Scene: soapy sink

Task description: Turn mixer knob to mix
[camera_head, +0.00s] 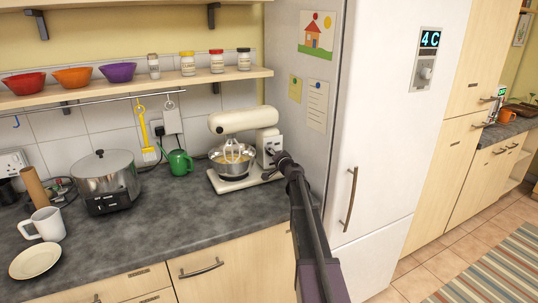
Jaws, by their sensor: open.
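The cream stand mixer (236,122) stands on the dark counter against the tiled wall, next to the fridge. Its head is lowered, and a whisk reaches into the metal bowl (231,162). The mixer knob (269,151) is on the right end of the mixer, partly hidden behind my gripper. My gripper (278,160) is right at that end, close to the knob. Its fingers are small and dark here, and I cannot tell if they touch the knob. It is open, and I see nothing held in it. My arm comes up from the bottom edge.
A green watering can (178,162) and a metal slow cooker (106,180) stand left of the mixer. A white mug (45,225) and plate (35,260) are at the front left. The white fridge (395,120) closes off the right side. A shelf (140,86) with bowls and jars hangs above.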

